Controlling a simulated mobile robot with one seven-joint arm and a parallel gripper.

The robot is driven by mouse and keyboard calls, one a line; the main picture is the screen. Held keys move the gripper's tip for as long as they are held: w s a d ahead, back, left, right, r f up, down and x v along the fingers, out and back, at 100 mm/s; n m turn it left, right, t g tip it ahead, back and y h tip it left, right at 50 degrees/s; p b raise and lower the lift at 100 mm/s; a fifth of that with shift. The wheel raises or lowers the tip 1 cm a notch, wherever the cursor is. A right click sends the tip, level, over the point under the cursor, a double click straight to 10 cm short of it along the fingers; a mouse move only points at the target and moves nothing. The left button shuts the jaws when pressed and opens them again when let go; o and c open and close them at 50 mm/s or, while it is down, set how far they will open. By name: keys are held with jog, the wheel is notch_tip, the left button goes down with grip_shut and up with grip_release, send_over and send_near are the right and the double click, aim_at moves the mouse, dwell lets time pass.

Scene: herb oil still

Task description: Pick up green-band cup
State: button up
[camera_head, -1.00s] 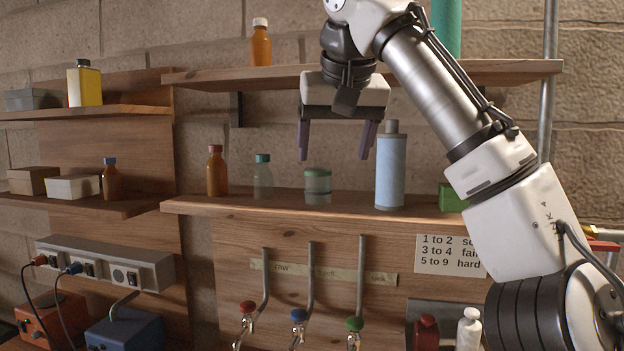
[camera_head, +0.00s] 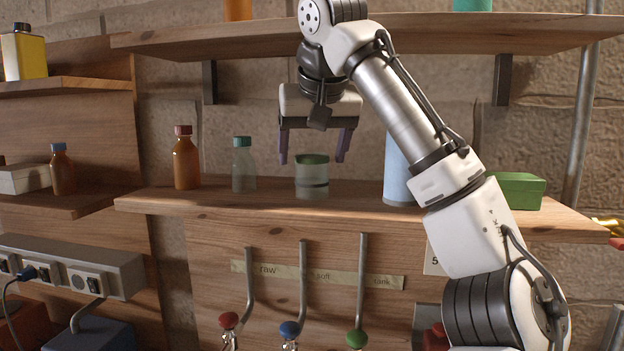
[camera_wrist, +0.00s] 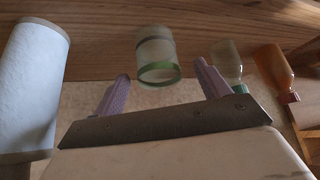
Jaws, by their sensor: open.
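The green-band cup (camera_head: 312,177) stands upright on the middle shelf (camera_head: 270,213), a clear cup with a green band at its top. My gripper (camera_head: 312,160) is open, pointing down, with its purple fingers either side of the cup's top in the head view. In the wrist view the cup (camera_wrist: 157,56) shows ahead of the gap between the fingertips (camera_wrist: 160,72), with its green band nearest the fingers. The fingers do not appear to touch it. My arm hides part of the shelf to the right.
A clear bottle with a green cap (camera_head: 243,166) and an amber bottle (camera_head: 186,160) stand left of the cup. A pale blue cylinder (camera_head: 397,172) stands to its right, partly behind my arm. A green box (camera_head: 517,190) is further right. An upper shelf (camera_head: 240,37) runs above.

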aim_at(311, 172)
jog(key=p+x, duration=0.1)
jog(key=x, duration=0.1)
jog(key=p+x, duration=0.1)
jog(key=x, duration=0.2)
jog(key=shift+w+d, duration=0.15)
jog(key=shift+w, duration=0.2)
jog(key=shift+w+f, duration=0.15)
jog(key=shift+f, duration=0.15)
jog(key=c, duration=1)
jog(key=shift+r, duration=0.1)
jog(key=shift+c, duration=0.2)
